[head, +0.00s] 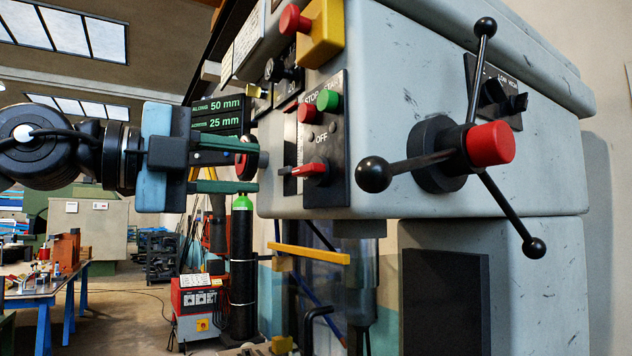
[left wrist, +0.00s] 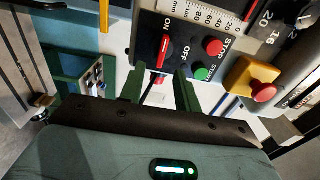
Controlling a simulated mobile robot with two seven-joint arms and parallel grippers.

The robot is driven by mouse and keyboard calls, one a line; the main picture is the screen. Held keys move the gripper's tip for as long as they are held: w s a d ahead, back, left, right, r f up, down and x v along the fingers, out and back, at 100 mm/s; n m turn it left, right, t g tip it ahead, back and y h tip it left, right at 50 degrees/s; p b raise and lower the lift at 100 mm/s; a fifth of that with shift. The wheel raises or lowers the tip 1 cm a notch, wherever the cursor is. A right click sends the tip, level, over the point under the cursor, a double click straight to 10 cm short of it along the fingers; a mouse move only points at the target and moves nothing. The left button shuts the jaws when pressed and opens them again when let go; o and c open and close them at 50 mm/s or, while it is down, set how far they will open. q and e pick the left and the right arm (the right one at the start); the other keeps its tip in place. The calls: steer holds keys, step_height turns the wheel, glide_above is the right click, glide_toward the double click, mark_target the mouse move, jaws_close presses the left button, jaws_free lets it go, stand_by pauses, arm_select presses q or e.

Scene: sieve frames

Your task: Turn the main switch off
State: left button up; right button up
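The main switch (head: 311,169) is a red lever on a black panel of the grey machine, with OFF printed above it in the head view. In the left wrist view the lever of the switch (left wrist: 165,47) lies along the line to the ON label, and the OFF label is off to its right. My left gripper (head: 250,165) is left of the panel in the head view. Its two green fingers are apart, with the switch outside them. In the left wrist view the fingers of my left gripper (left wrist: 159,88) stand below the lever, not touching it. My right gripper is not visible.
A green button (head: 328,100) and red button (head: 308,113) sit above the switch. A yellow box with a red knob (head: 295,19) is higher up. A three-armed handle with a red hub (head: 490,144) sticks out at the right. A yellow bar (head: 308,254) is below.

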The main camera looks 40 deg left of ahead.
mark_target(301, 169)
arm_select(q)
steer(key=shift+s+r, duration=0.2)
steer(key=shift+s, duration=0.05)
steer(key=shift+p+x, duration=0.65)
steer(key=shift+x, duration=3.25)
jaws_close()
